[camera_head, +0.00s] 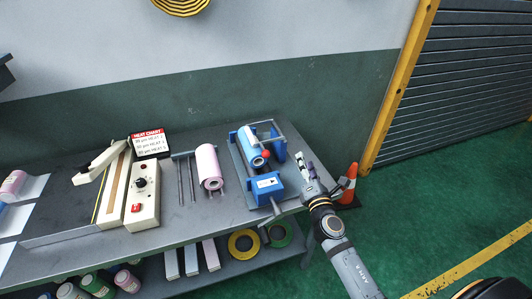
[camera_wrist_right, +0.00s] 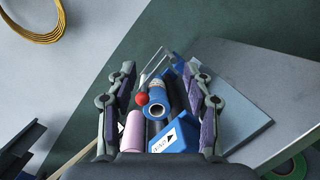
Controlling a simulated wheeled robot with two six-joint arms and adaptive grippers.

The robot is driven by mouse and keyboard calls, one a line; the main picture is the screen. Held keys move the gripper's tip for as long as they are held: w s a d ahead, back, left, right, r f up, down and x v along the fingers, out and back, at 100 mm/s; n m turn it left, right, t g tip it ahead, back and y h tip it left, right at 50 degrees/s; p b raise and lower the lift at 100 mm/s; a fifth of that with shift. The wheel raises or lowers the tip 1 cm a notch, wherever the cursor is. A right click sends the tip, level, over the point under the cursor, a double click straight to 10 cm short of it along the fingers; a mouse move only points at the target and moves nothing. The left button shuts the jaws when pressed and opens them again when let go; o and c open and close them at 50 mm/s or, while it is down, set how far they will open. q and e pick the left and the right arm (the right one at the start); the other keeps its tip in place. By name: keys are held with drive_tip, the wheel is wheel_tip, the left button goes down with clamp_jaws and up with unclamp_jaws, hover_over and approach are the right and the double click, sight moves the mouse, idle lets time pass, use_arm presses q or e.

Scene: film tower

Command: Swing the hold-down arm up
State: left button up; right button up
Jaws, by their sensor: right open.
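A blue film machine (camera_head: 268,187) stands on the grey bench and carries a blue film roll (camera_head: 251,142). A thin grey hold-down arm (camera_wrist_right: 152,62) with a red ball knob (camera_head: 266,154) lies by the roll. The knob also shows in the wrist view (camera_wrist_right: 142,98), close beside the roll's near end. My right gripper (camera_head: 305,166) is just right of the machine in the head view, open and empty. In the wrist view its fingers (camera_wrist_right: 162,95) frame the knob and roll from farther back, apart from them. My left gripper is not in view.
A pink roll (camera_head: 209,165) stands left of the machine. Farther left are a cream sealer (camera_head: 112,185), a control box (camera_head: 143,196) and a heat chart (camera_head: 149,143). An orange cone (camera_head: 348,184) is past the bench (camera_head: 185,222). Tape rings (camera_head: 243,244) lie on the lower shelf.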

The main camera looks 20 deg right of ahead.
sight(268, 157)
drive_tip(key=w+a+f+n+y, duration=0.1)
drive_tip(key=a+n+y, duration=0.1)
drive_tip(key=n, duration=0.2)
drive_tip(key=a+f+n+y, duration=0.1)
drive_tip(key=a+n+y, duration=0.1)
drive_tip(key=n, duration=0.2)
drive_tip(key=w+a+f+n+g+y, duration=0.1)
drive_tip(key=a+n+y, duration=0.1)
drive_tip(key=n, duration=0.2)
drive_tip(key=shift+w+a+f+y, duration=0.3)
drive_tip(key=shift+w+a+y, duration=0.05)
drive_tip(key=shift+a+y, duration=0.05)
drive_tip(key=shift+a+f+n, duration=0.15)
drive_tip(key=shift+f+n, duration=0.05)
drive_tip(key=shift+n, duration=0.2)
drive_tip(key=shift+w+r, duration=0.15)
drive_tip(key=shift+w, duration=0.25)
drive_tip(key=x, duration=0.9)
drive_tip(key=shift+w+a, duration=0.25)
clamp_jaws()
